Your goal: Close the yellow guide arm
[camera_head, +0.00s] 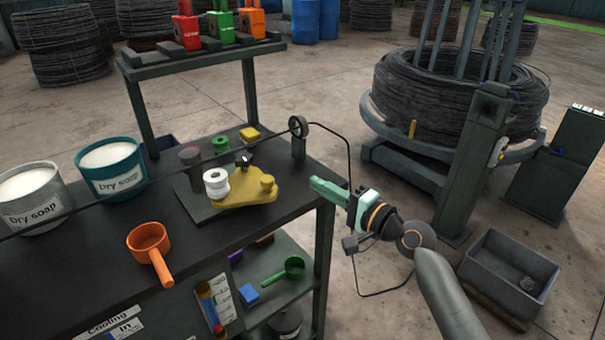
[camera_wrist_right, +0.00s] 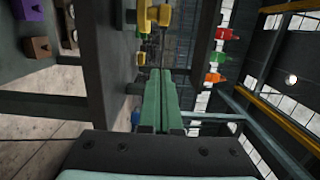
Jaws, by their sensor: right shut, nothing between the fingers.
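The fingers (camera_wrist_right: 160,72) also show shut in the right wrist view. My left gripper is not in view.
A wire runs across the bench and through a ring guide (camera_head: 298,126) on a post, then loops near my right arm. Two dry soap buckets (camera_head: 110,168) and an orange scoop (camera_head: 149,243) stand at left. A wire coil (camera_head: 450,100) stands at back right.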

